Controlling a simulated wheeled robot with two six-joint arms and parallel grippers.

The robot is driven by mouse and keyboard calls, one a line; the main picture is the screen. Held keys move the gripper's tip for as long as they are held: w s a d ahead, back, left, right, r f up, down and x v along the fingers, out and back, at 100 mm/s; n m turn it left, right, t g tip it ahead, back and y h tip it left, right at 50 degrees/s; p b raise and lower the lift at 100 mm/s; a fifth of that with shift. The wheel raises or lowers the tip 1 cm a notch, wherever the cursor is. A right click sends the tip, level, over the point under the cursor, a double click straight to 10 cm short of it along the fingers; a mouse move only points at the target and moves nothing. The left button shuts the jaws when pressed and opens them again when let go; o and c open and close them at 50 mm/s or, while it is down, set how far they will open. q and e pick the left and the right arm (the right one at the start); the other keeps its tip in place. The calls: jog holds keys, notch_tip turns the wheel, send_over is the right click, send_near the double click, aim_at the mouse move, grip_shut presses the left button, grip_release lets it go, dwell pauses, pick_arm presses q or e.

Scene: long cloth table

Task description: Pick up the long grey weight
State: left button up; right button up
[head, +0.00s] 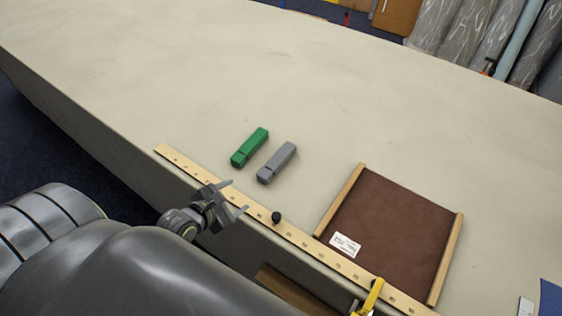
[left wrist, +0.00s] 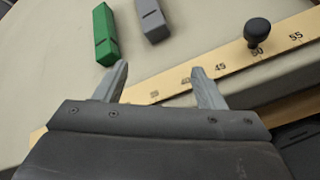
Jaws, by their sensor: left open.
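The long grey weight (head: 277,163) lies flat on the cloth table, just right of a similar green weight (head: 250,147). In the left wrist view the grey weight (left wrist: 152,20) shows at the top, partly cut off by the frame edge, with the green weight (left wrist: 105,35) to its left. My left gripper (head: 238,196) is open and empty, over the ruler strip at the table's near edge. It is apart from the grey weight, on the near side of it. In the left wrist view the fingers (left wrist: 160,80) point toward the weights. My right gripper is not seen.
A wooden ruler strip (head: 310,245) runs along the near table edge, with a black knob (head: 276,217) on it. A brown board with wooden side rails (head: 445,262) lies to the right. A yellow clamp (head: 372,295) sits at the edge. The table (head: 200,60) beyond the weights is clear.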

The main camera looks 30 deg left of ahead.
pick_arm(q)
jog(key=r+n, duration=0.1)
jog(key=w+n+t, duration=0.1)
jog(key=n, duration=0.1)
jog(key=shift+w+r+n, duration=0.1)
jog(key=shift+r+n, duration=0.2)
jog(key=shift+r, duration=0.05)
jog(key=n, duration=0.1)
jog(key=w+r+n, duration=0.1)
jog(key=shift+r+n+t, duration=0.1)
jog(key=shift+n+t, duration=0.2)
jog(key=b, duration=0.4)
send_near(278, 158)
jog(key=shift+w+a+f, duration=0.2)
jog(key=shift+w+f, duration=0.25)
jog(key=shift+w, duration=0.05)
jog(key=shift+w+d+f+h, duration=0.1)
jog(key=shift+w+f+h, duration=0.15)
jog(key=shift+w, duration=0.45)
jog(key=shift+x, duration=2.3)
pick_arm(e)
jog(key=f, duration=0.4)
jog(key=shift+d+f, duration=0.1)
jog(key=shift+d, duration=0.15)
pick_arm(q)
grip_shut()
jog(key=shift+r, duration=0.15)
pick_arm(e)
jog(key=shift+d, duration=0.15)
